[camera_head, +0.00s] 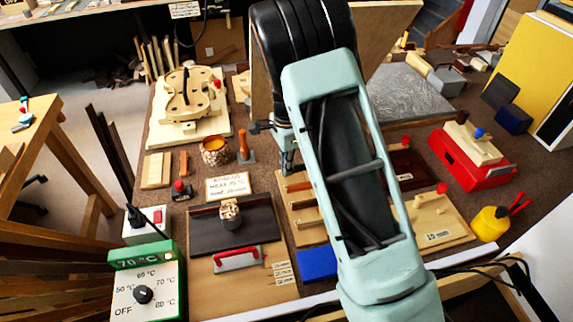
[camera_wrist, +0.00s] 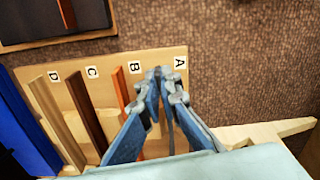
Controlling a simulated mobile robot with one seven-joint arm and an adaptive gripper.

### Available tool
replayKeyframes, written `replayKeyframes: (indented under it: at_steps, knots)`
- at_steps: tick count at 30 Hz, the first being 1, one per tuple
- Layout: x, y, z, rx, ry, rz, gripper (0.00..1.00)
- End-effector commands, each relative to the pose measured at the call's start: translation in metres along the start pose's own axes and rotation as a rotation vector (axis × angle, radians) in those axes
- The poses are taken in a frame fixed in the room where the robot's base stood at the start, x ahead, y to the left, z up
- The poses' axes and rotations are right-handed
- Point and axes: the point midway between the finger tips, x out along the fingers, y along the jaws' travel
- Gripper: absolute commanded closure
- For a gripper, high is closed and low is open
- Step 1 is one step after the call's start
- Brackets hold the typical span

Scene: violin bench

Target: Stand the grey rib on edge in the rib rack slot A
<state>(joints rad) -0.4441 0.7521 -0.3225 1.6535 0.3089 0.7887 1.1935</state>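The rib rack (camera_wrist: 108,92) is a light wood board with slots marked A, B, C and D. In the wrist view my gripper (camera_wrist: 160,76) is over slot A, left of the A label (camera_wrist: 180,63). Its fingers are closed in on a thin dark grey strip, the grey rib (camera_wrist: 170,132), which stands on edge in line with slot A. Whether its lower edge is seated is hidden. An orange-red rib (camera_wrist: 119,88) stands at B, a dark brown one (camera_wrist: 88,112) at C and a grey-brown one (camera_wrist: 60,120) at D. In the head view my gripper (camera_head: 288,170) is at the rack's far end.
A blue block (camera_wrist: 25,125) lies beside the D end; it also shows in the head view (camera_head: 318,264). A dark plate (camera_head: 232,228) lies left of the rack. A violin body (camera_head: 188,92) stands behind. Bare brown bench top lies beyond A.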

Motion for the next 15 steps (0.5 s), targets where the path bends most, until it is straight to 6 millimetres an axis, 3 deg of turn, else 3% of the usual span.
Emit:
replayKeyframes:
  at_steps: [4,14,15]
  knots:
    - [0.0107,-0.0002,-0.0002,0.0,0.0,-0.001,1.0]
    - [0.0118,-0.0002,-0.0001,0.0,0.0,-0.001,1.0]
    - [0.0117,-0.0002,-0.0001,0.0,0.0,-0.001,0.92]
